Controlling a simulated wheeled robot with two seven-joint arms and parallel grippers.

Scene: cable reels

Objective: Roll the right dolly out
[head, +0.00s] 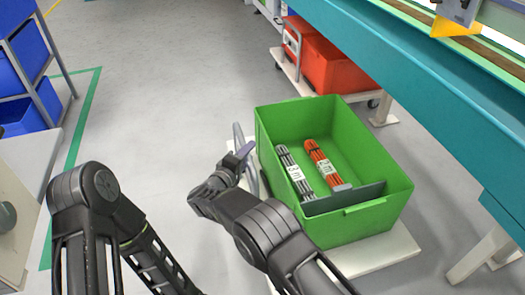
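A green crate (384,217) stands on a low white dolly (385,253) right of centre. A grey upright handle (239,134) rises at the dolly's left side. My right gripper (240,156) is at this handle, its fingers overlapping it in the picture; whether they are closed around it cannot be told. Another white dolly (290,67) with red bins (335,65) and a light handle stands farther back, partly under the teal table. My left arm comes in at the lower left; its gripper is outside the picture.
The crate holds a grey cable bundle (289,165), an orange cable bundle (318,156) and a dark divider. The teal table (400,85) runs along the right, with a white leg (487,252) near the crate. Blue bins (25,60) stand left. Grey floor between is clear.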

